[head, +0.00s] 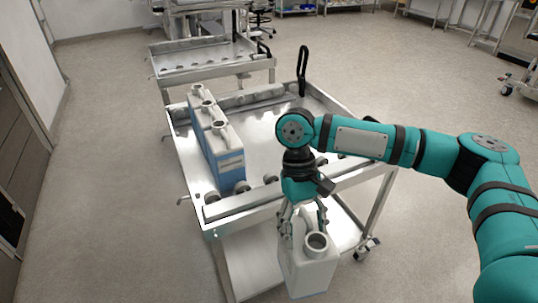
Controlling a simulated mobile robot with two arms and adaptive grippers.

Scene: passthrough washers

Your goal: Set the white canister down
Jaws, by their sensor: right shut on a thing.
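The white canister (312,268) hangs upright below my right gripper (303,222), in front of the near edge of the steel cart (260,135). My right gripper is shut on the canister's top, beside its open round mouth. The canister's base is near the picture's bottom, and I cannot tell whether it touches anything. My arm covers part of the cart's right side. My left gripper is not in view.
A blue-sided row of white canisters (213,142) stands on the left of the cart's top. The cart's middle is clear. A lower shelf (250,262) shows beneath. A second cart (205,60) stands behind, with open floor on both sides.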

